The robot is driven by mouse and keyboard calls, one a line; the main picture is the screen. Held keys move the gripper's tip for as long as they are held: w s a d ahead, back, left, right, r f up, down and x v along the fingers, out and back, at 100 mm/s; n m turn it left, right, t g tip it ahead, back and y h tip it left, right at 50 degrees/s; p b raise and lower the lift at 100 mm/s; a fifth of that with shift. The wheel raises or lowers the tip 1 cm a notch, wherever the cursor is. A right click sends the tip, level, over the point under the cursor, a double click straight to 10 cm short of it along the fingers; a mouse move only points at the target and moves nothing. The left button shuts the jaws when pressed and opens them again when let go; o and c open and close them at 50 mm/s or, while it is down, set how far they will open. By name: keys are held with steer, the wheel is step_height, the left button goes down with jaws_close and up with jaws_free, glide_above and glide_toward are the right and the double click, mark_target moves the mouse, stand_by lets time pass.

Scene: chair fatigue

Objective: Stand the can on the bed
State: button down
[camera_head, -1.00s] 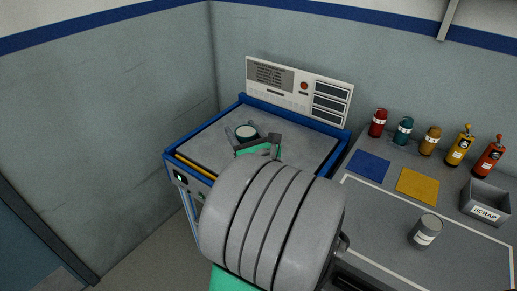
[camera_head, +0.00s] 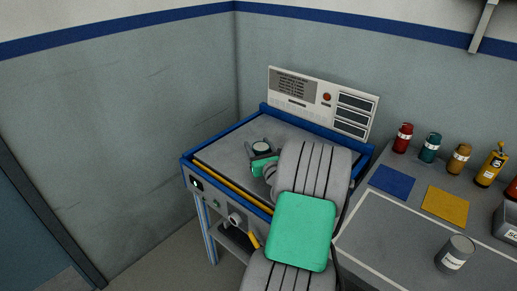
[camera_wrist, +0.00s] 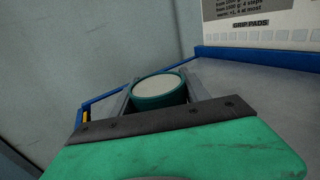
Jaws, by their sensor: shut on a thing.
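The can, teal with a pale round top, is between the fingers of my gripper (camera_head: 258,152). Its top (camera_head: 261,147) faces up in the head view, and it looks roughly upright. In the wrist view the can (camera_wrist: 160,101) shows beyond the dark gripper bar, with a grey finger on each side. My gripper is shut on it. The bed (camera_head: 225,156) is the grey flat top inside the blue frame, and the can is over its middle-left part. I cannot tell whether the can's base touches the bed; its lower part is hidden.
A panel with screens (camera_head: 322,103) stands behind the bed. On the bench at right are red (camera_head: 403,138), teal (camera_head: 430,149) and brown (camera_head: 459,159) canisters, a yellow bottle (camera_head: 491,166), blue (camera_head: 392,181) and yellow (camera_head: 445,203) mats, and a grey can (camera_head: 455,254).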

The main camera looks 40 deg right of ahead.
steer(key=shift+r, duration=0.15)
steer(key=c, duration=0.5)
jaws_free()
steer(key=shift+f, duration=0.2)
